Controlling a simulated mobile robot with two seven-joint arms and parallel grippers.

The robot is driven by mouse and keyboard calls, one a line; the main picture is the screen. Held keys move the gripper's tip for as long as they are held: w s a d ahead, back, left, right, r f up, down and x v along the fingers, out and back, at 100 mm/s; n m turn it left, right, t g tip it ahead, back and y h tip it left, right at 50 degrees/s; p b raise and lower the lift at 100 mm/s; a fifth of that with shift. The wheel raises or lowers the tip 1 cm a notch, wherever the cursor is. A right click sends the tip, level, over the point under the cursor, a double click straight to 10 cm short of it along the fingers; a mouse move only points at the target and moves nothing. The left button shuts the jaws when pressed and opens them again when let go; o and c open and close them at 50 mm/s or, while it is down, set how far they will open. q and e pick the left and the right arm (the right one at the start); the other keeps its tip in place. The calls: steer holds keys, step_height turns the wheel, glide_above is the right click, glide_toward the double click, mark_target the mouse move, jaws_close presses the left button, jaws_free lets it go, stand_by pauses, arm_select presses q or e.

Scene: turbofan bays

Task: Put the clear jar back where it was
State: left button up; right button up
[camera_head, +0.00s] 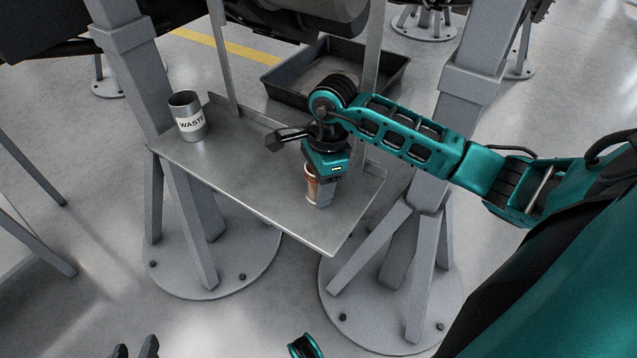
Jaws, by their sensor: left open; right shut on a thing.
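The jar (311,184), small with a brownish tint, stands or hangs at the right part of the grey metal shelf (255,185). My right gripper (320,190) comes down over it from above and is shut on it. The gripper hides much of the jar, and I cannot tell whether its base touches the shelf. My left gripper (135,350) shows only as two dark, parted fingertips at the bottom edge, open and well away from the shelf.
A metal can labelled WASTE (187,118) stands at the shelf's left end. Grey stand legs (182,190) flank the shelf, and thin uprights rise at its back. A black tray (283,88) lies on the floor behind. The shelf's middle is clear.

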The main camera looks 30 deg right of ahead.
steer(key=shift+f, duration=0.2)
steer(key=o, duration=1.2)
steer(key=shift+r, duration=0.1)
arm_select(q)
steer(key=shift+f, duration=0.15)
arm_select(e)
steer(key=shift+r, duration=0.2)
arm_select(q)
steer(key=r+p, duration=0.1)
steer(key=a+p, duration=0.1)
steer(key=p, duration=0.1)
steer(key=shift+s+r, duration=0.25)
steer(key=shift+r, duration=0.15)
arm_select(e)
steer(key=r, duration=0.4)
steer(key=d+r, duration=0.1)
steer(key=r, duration=0.6)
steer(key=shift+s+d+r, duration=0.15)
steer(key=shift+d+r, duration=0.1)
steer(key=shift+r, duration=0.15)
arm_select(q)
steer(key=shift+d+r, duration=0.1)
